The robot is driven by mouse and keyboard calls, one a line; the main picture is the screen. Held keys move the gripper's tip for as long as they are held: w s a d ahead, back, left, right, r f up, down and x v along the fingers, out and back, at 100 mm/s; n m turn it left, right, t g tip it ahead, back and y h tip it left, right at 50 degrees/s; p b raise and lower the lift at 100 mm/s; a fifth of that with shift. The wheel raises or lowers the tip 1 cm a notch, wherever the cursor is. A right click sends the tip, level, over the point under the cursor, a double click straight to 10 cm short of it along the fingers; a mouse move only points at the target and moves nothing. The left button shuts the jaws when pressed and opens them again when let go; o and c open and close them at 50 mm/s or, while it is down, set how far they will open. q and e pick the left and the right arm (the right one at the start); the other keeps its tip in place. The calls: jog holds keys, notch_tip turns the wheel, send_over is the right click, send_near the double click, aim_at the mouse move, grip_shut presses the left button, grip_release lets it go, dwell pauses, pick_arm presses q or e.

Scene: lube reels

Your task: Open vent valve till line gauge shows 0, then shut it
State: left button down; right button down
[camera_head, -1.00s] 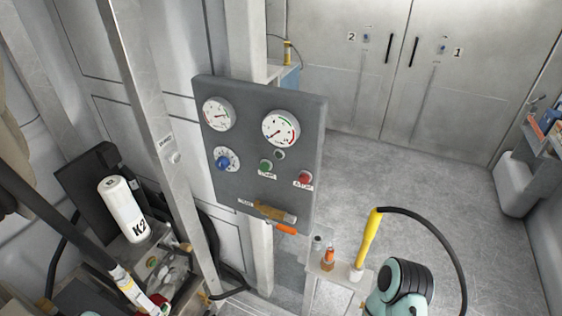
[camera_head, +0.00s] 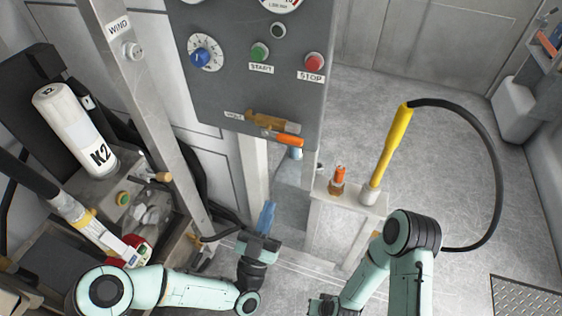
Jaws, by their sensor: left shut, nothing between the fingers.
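The vent valve is a brass body (camera_head: 262,122) with an orange handle (camera_head: 289,139), low on the grey panel (camera_head: 215,85) beside a small label. The handle points right, roughly along the body. Only the bottom of one gauge (camera_head: 279,4) shows at the top edge; its needle is out of view, so the reading cannot be told. My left gripper (camera_head: 267,215) points up with its blue fingers together and empty, below the panel and apart from the valve. My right gripper (camera_head: 320,305) is at the bottom edge, partly cut off; its fingers cannot be made out.
The panel also carries a blue knob (camera_head: 201,56), a green START button (camera_head: 260,52) and a red STOP button (camera_head: 314,63). A small stand (camera_head: 350,200) holds an orange-capped bottle (camera_head: 338,178) and a yellow hose handle (camera_head: 393,145). A K2 cylinder (camera_head: 75,130) stands left.

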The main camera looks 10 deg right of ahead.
pick_arm(q)
jog(key=x, duration=1.4)
pick_arm(e)
jog(key=shift+w+d+f, duration=0.2)
jog(key=shift+w+d, duration=0.1)
jog(key=shift+w, duration=0.15)
pick_arm(q)
jog(key=shift+s, duration=0.1)
jog(key=shift+b, duration=0.3)
pick_arm(e)
jog(key=shift+f, duration=0.1)
